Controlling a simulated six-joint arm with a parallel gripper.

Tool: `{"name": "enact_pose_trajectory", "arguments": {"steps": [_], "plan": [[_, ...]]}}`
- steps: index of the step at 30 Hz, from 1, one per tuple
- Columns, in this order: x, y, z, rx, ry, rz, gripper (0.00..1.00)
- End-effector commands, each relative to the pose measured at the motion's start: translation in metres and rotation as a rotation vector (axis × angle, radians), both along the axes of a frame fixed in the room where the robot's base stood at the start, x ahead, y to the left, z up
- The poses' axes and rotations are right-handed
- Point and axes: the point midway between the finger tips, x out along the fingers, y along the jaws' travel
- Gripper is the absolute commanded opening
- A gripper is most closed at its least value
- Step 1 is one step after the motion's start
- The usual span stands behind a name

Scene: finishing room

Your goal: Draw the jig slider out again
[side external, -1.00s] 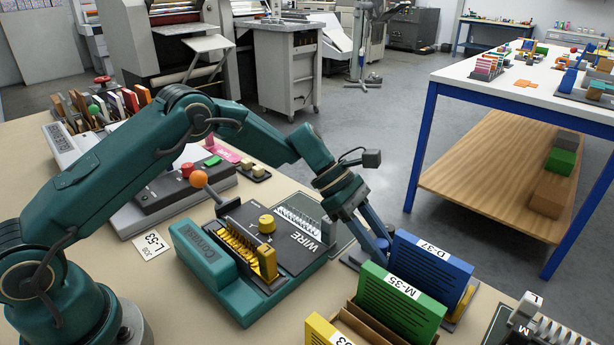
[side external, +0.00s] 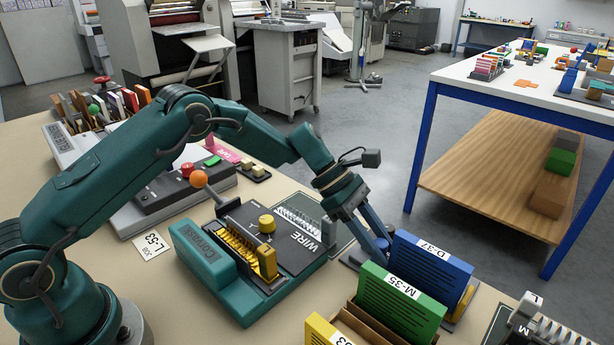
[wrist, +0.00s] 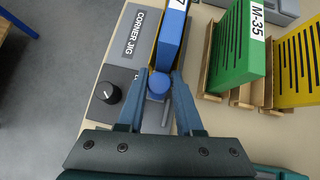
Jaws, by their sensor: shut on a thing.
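The corner jig (wrist: 122,45) is a grey plate lettered CORNER JIG, with a black dial, seen in the wrist view. A blue block labelled D-37 (side external: 432,268) stands upright on it, and its edge also shows in the wrist view (wrist: 173,38). The jig slider's round blue knob (wrist: 158,80) is just in front of that block. My gripper (wrist: 159,88) is shut on the knob, one finger on each side. In the side view my gripper (side external: 380,250) is low behind the blue block, which hides the knob and fingertips.
A green block M-35 (side external: 400,300) and a yellow block (side external: 325,332) stand in wooden holders beside the jig. The teal wire machine (side external: 215,265) with an orange-knobbed lever is left of my gripper. A coil device (side external: 545,325) is at the right front.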

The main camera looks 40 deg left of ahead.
Motion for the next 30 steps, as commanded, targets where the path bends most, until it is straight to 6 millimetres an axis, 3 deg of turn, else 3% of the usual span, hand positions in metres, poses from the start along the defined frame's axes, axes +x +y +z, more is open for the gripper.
{"name": "enact_pose_trajectory", "arguments": {"steps": [7, 15, 16, 18, 30], "plan": [[0.005, 0.031, 0.002, 0.002, -0.01, 0.017, 0.0], [0.004, 0.034, 0.002, 0.004, -0.009, 0.013, 0.0], [0.004, 0.035, 0.002, 0.004, -0.01, 0.012, 0.39], [0.004, 0.034, 0.002, 0.004, -0.01, 0.012, 0.62], [0.002, 0.038, 0.007, 0.0, -0.005, 0.006, 0.62]]}}
